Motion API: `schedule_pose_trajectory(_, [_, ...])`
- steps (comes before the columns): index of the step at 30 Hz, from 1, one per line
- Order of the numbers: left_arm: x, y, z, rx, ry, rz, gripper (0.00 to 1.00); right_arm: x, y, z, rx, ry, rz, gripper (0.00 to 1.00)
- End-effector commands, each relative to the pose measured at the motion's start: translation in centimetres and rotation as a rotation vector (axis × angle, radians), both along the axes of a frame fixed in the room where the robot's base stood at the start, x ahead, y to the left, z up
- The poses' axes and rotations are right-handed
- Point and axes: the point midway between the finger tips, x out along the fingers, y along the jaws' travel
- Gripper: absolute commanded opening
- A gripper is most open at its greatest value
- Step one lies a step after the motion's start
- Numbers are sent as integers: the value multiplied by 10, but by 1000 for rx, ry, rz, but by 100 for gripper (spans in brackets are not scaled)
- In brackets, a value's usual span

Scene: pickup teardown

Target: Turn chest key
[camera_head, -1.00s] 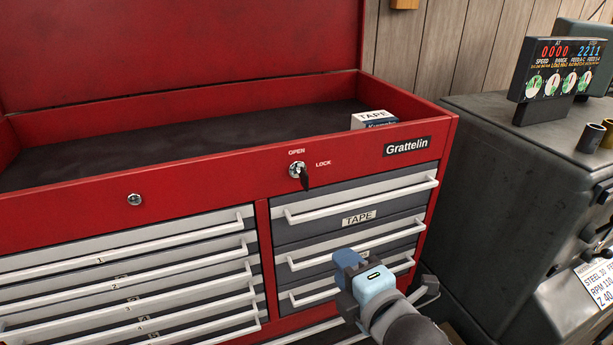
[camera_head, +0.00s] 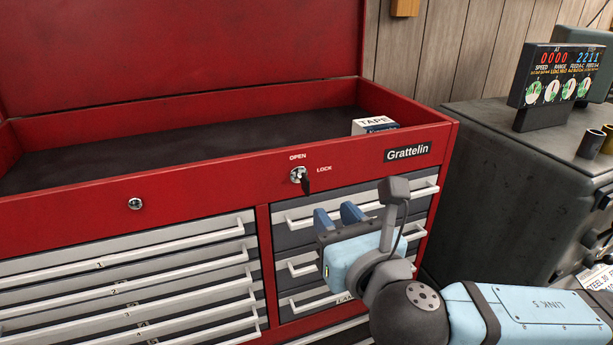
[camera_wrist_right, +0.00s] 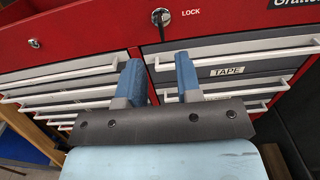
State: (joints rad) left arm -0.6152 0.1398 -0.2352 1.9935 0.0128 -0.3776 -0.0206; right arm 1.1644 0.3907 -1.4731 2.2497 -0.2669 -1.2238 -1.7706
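The red tool chest (camera_head: 200,175) has its lid up. Its key (camera_head: 305,182) sits in the lock on the front panel, between the words OPEN and LOCK, with the dark key head hanging down to the right. It also shows in the right wrist view as a dark key (camera_wrist_right: 165,32) at the top. My right gripper (camera_head: 337,212) is below and a little right of the key, apart from it. Its two blue fingers (camera_wrist_right: 158,72) are spread and empty, pointing toward the chest front. My left gripper is not in view.
A second lock (camera_head: 135,204) is at the left. Drawer handles (camera_head: 130,265) stick out below. A tape box (camera_head: 374,125) lies in the open top tray. A dark machine (camera_head: 500,200) stands to the right. The front panel around the key is clear.

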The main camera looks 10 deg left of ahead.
Motion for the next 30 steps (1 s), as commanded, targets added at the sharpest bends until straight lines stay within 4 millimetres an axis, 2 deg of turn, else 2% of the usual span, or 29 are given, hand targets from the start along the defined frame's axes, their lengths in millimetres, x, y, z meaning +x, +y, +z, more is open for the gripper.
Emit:
schedule_pose_trajectory(9, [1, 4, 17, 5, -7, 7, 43, 57, 39, 3, 2, 1, 0, 32])
schedule_pose_trajectory(15, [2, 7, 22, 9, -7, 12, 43, 83, 56, 2, 2, 1, 0, 32])
schedule_pose_trajectory(21, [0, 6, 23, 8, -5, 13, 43, 94, 64, 1, 3, 2, 1, 32])
schedule_pose_trajectory(29, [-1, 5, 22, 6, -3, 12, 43, 95, 64, 0, 3, 2, 1, 32])
schedule_pose_trajectory(30, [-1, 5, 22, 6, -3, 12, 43, 95, 64, 0, 3, 2, 1, 27])
